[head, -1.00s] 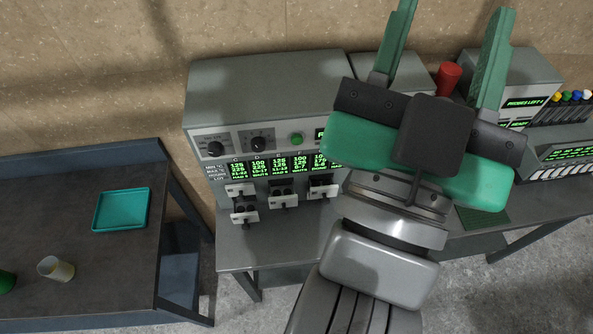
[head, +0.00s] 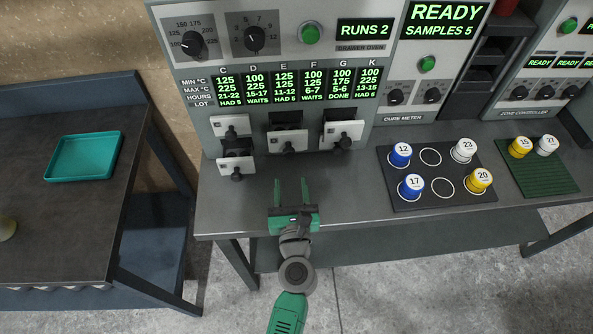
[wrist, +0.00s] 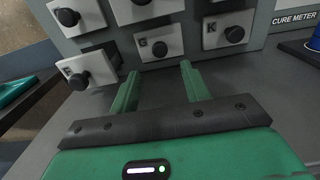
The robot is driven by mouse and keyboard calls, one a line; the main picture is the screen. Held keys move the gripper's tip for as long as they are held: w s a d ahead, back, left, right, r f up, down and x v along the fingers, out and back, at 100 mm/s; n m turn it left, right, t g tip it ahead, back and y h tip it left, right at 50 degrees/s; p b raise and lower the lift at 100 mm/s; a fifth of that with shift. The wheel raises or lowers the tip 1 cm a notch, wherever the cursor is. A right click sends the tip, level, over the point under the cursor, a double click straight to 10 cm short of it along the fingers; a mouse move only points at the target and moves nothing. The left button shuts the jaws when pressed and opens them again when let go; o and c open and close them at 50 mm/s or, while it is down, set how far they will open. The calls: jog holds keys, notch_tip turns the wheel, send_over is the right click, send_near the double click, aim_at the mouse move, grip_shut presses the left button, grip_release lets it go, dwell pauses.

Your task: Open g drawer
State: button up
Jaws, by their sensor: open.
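The G drawer (wrist: 171,40) has a white front with a round black knob. It is in the lower row in the wrist view, its front close to the cabinet face. I cannot clearly pick it out in the head view, where pulled-out fronts crowd the middle. My gripper (head: 290,183) is open and empty, low over the counter in front of the drawers, fingers pointing at them. In the wrist view the fingertips (wrist: 160,75) are apart, just short of and below the G knob, touching nothing visible.
The K drawer (wrist: 229,31) is right of G, and another drawer (wrist: 88,71) juts out at lower left. A black mat (head: 430,203) with blue, white and yellow cups stands to the right. The counter around my gripper is clear. A teal tray (head: 85,156) lies on the left table.

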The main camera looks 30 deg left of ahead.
jog(key=shift+r, duration=0.1)
jog(key=b+x, duration=0.1)
jog(key=x, duration=0.5)
jog(key=shift+w+a, duration=0.15)
jog(key=shift+w, duration=0.15)
jog(key=shift+w+a+b, duration=0.35)
jog(key=shift+w+a, duration=0.05)
jog(key=shift+w, duration=0.15)
